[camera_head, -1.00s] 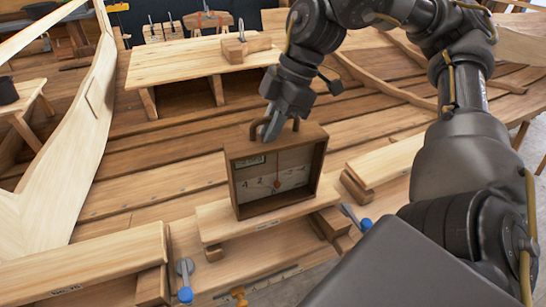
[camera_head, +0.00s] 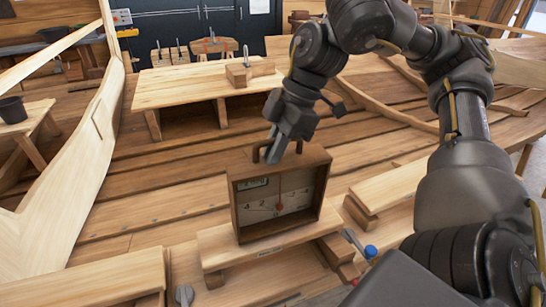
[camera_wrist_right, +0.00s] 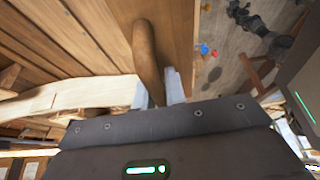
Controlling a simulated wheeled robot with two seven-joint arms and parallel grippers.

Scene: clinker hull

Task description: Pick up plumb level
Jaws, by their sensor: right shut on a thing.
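The plumb level (camera_head: 279,194) is a wooden box with a pale dial face, a small label and a dark handle on top. It is upright on or just above a light wooden plank in the middle of the head view; I cannot tell whether it touches the plank. My right gripper (camera_head: 272,157) reaches down from above and is shut on its handle. In the right wrist view the brown handle (camera_wrist_right: 147,55) runs between the pale fingers (camera_wrist_right: 158,92). My left gripper is not in view.
The light plank (camera_head: 270,238) lies under the level, with other planks (camera_head: 85,285) at left and right. A blue-tipped clamp (camera_head: 358,245) is at the plank's right. A wooden bench (camera_head: 190,87) stands behind, and a curved hull side (camera_head: 75,150) rises at the left.

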